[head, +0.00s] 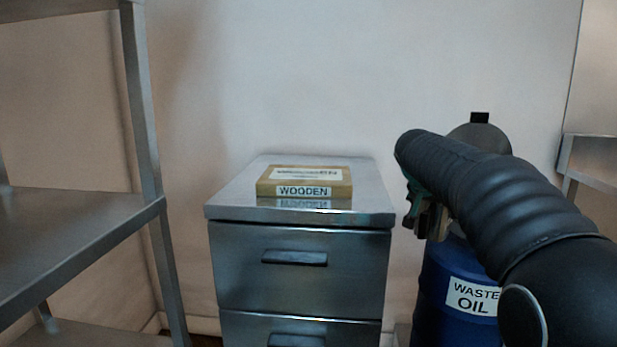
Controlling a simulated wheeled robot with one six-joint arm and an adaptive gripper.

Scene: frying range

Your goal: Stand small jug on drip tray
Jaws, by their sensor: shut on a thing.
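My gripper (428,215) shows in part at the right of the head view, below the end of my dark arm and above the blue drum. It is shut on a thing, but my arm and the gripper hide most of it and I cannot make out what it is. I cannot make out the small jug in this view. No drip tray can be made out either.
A steel drawer cabinet (295,270) stands in the middle with a box labelled WOODEN (304,182) on top. A blue WASTE OIL drum (436,300) stands right of it. A steel shelf rack (80,235) is at left; another steel surface (592,155) is at far right.

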